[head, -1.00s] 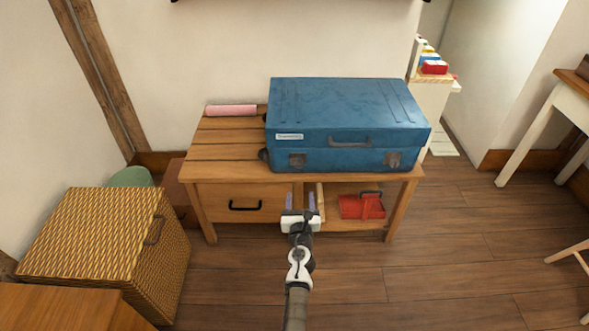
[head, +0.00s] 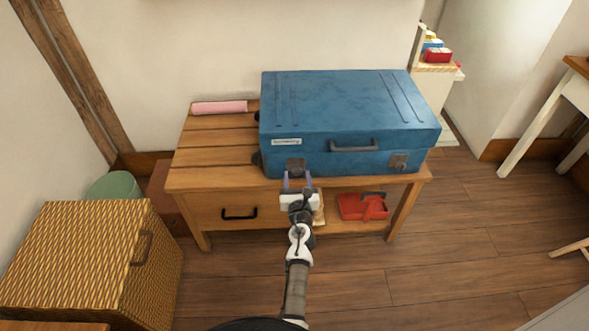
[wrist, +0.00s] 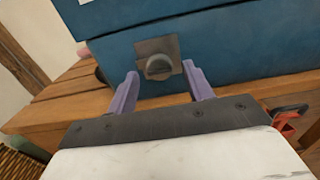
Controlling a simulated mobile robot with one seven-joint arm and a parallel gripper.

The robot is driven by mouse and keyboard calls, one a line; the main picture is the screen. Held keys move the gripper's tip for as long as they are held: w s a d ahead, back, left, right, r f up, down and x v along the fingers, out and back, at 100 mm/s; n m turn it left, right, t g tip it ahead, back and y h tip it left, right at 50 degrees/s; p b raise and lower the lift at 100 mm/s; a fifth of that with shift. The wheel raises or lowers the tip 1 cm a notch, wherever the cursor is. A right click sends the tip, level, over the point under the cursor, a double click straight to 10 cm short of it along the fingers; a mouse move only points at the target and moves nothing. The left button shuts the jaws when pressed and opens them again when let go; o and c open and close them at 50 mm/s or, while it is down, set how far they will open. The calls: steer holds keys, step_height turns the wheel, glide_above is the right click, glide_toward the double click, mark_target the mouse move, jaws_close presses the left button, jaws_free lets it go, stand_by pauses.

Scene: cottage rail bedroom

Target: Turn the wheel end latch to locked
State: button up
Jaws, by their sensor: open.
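The blue suitcase (head: 345,105) lies flat on the wooden bench, its handle and two latches facing me. Its left latch (head: 296,164), at the end where dark wheels (head: 256,159) show, is a grey square plate with a round turn knob. In the wrist view this latch (wrist: 157,48) is close, and its knob shows a ridge lying roughly level. The right latch (head: 398,162) is at the other end. My gripper (head: 297,179) is open and empty, just in front of and slightly below the left latch. In the wrist view its purple fingers (wrist: 160,74) flank the knob without visibly touching it.
The wooden bench (head: 200,150) has a drawer and an open shelf with a red caddy (head: 362,207). A pink roll (head: 219,108) lies on its left end. A wicker hamper (head: 80,255) stands left. The floor (head: 440,245) at right is clear.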

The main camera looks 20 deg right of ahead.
steer(key=shift+w+d, duration=0.15)
steer(key=shift+w, duration=0.25)
steer(key=shift+r, duration=0.1)
steer(key=c, duration=0.9)
steer(key=shift+c, duration=0.2)
